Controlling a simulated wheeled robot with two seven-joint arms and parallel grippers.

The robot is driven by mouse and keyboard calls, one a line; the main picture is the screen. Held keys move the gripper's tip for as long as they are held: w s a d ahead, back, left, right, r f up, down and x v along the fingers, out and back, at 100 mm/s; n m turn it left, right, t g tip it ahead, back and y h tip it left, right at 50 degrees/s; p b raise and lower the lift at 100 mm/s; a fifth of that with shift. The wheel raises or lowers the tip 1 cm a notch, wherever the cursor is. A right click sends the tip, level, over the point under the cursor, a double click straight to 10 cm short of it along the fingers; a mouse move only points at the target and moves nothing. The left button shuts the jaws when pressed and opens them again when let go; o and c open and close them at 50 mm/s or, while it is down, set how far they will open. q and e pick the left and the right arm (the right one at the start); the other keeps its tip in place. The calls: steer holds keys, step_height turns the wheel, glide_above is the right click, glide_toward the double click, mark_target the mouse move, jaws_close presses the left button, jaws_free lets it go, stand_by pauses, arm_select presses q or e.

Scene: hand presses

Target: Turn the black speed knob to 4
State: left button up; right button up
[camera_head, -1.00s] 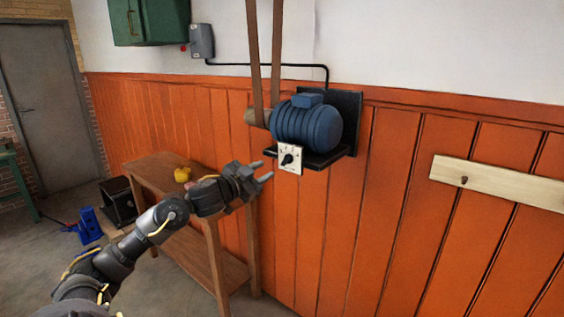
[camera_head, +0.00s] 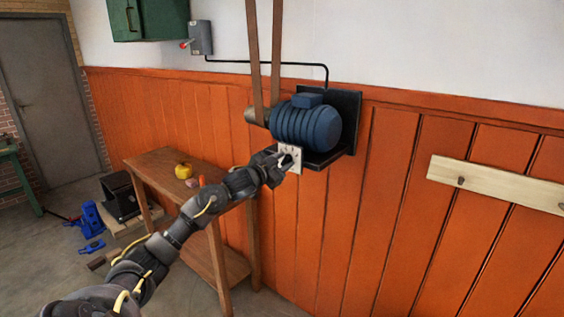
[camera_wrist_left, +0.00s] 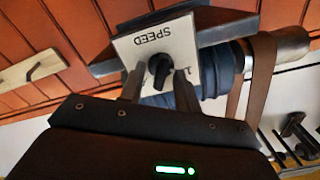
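The black speed knob (camera_wrist_left: 160,70) sits on a white plate (camera_wrist_left: 130,48) marked SPEED, which appears upside down in the left wrist view. The plate (camera_head: 295,150) also shows in the head view, mounted below the blue motor (camera_head: 306,124). My left gripper (camera_head: 286,160) is at the plate and covers part of it. In the left wrist view the left gripper's fingers (camera_wrist_left: 160,80) stand on either side of the knob, with visible gaps to it. The gripper is open. The knob's setting cannot be read, as most dial numbers are hidden. My right gripper is not in view.
The motor rests on a black bracket (camera_head: 347,110) on the orange panelled wall. A brown belt (camera_head: 253,60) runs up beside it. A wooden bench (camera_head: 150,168) with a yellow object (camera_head: 183,170) stands at the left. A wooden rail (camera_head: 510,187) is at the right.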

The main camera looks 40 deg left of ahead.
arm_select(q)
jaws_close()
